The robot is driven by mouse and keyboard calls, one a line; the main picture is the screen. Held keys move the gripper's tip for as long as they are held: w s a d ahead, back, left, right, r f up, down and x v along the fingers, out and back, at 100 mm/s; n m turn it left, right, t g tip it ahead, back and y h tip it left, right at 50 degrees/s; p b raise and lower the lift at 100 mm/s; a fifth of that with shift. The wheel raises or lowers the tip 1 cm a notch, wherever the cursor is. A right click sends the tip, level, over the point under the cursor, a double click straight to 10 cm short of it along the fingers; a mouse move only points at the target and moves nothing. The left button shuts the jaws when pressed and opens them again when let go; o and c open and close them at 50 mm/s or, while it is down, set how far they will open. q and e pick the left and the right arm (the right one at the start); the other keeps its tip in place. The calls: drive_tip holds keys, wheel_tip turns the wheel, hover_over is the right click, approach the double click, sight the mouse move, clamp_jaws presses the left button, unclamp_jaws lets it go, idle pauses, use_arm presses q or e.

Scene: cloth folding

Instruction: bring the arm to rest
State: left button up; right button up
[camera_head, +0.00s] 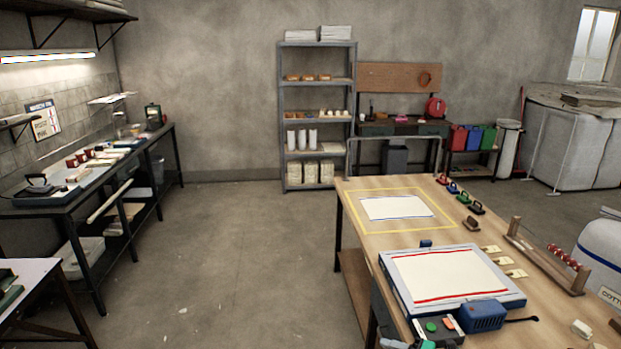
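A white cloth with a blue edge (397,207) lies flat inside a yellow outline on the wooden table (353,226). A second white cloth with red edges (447,274) lies flat on a blue-rimmed board (393,292) nearer the front of the table. Nothing is seen touching either cloth.
A blue box (483,317) and a small box with green and red buttons (437,328) sit at the board's front. Several coloured clamps (459,193) line the table's far right. A wooden rack (545,257) stands right. The floor (230,260) left of the table is clear.

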drive_tip(key=s+a+m+t+h, duration=0.4)
drive_tip(key=s+a+m+h, duration=0.35)
drive_tip(key=m, duration=0.75)
drive_tip(key=s+d+m+g+h, duration=0.2)
drive_tip(key=s+d+m+g, duration=0.15)
drive_tip(key=s, duration=0.55)
drive_tip(key=s+d+m+g+h, duration=0.25)
drive_tip(key=s+m, duration=0.25)
drive_tip(key=s, duration=0.5)
drive_tip(key=s+d+m+g+h, duration=0.1)
drive_tip(key=s+d+m+g, duration=0.2)
drive_tip(key=s, duration=0.6)
wheel_tip(320, 180, down, 38)
drive_tip(key=s+g+b, duration=0.2)
drive_tip(key=b, duration=0.4)
drive_tip(key=s+d+f+b, duration=0.1)
drive_tip(key=s+f+b, duration=0.1)
drive_tip(key=s+f, duration=0.7)
drive_tip(key=s+d+f+g+b, duration=0.1)
drive_tip(key=s+f+b, duration=0.1)
drive_tip(key=s+f, duration=0.7)
wheel_tip(320, 180, down, 5)
drive_tip(key=shift+s+d, duration=0.25)
drive_tip(key=shift+s, duration=0.05)
